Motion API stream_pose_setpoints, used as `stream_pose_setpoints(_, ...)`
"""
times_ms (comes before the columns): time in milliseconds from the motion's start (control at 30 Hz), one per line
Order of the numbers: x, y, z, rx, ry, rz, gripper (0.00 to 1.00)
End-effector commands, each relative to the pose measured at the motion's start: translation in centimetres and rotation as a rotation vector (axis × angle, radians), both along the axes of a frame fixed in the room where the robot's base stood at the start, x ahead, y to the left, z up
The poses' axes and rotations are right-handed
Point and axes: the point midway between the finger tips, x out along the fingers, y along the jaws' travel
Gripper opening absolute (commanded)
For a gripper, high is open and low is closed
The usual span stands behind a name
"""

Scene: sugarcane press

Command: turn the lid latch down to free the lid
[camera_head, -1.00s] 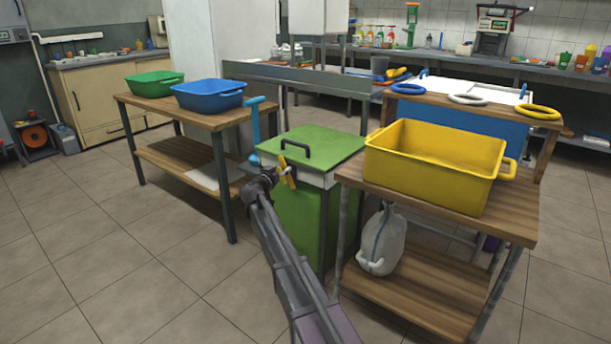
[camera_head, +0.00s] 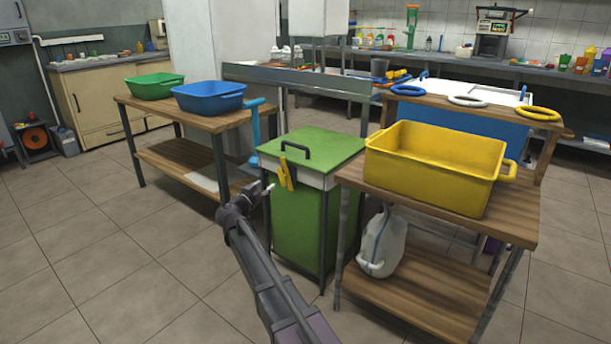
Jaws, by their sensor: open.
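A green press cabinet (camera_head: 297,220) stands in the middle, with a green lid (camera_head: 318,144) lying flat and closed on top. The lid has a dark handle (camera_head: 296,149). The yellow lid latch (camera_head: 286,175) is on the cabinet's front, just under the lid edge, and its lever points mostly downward. My gripper (camera_head: 266,188) is open and empty, just to the left of the latch's lower end. A small gap shows between them. The fingers are small in view.
A blue bar (camera_head: 255,130) rises at the cabinet's left. A table with a blue tub (camera_head: 208,97) and a green tub (camera_head: 154,87) stands left. Floor in front is free.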

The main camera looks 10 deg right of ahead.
Motion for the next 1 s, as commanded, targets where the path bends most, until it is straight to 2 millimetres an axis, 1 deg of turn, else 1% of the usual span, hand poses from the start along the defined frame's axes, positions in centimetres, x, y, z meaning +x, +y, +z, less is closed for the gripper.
stream_pose_setpoints(33,-0.8,0.4,0.0,0.0,0.0,0.002,0.63)
stream_pose_setpoints(133,-1.9,1.4,0.0,0.0,0.0,0.001,0.63)
stream_pose_setpoints(167,-2.0,1.3,0.3,0.0,0.004,-0.002,0.63)
stream_pose_setpoints(200,-2.1,0.9,0.8,0.003,0.014,-0.01,0.63)
stream_pose_setpoints(500,-3.5,-1.1,2.1,0.019,0.088,-0.05,0.63)
stream_pose_setpoints(1000,-6.0,-3.9,4.2,0.048,0.215,-0.103,0.63)
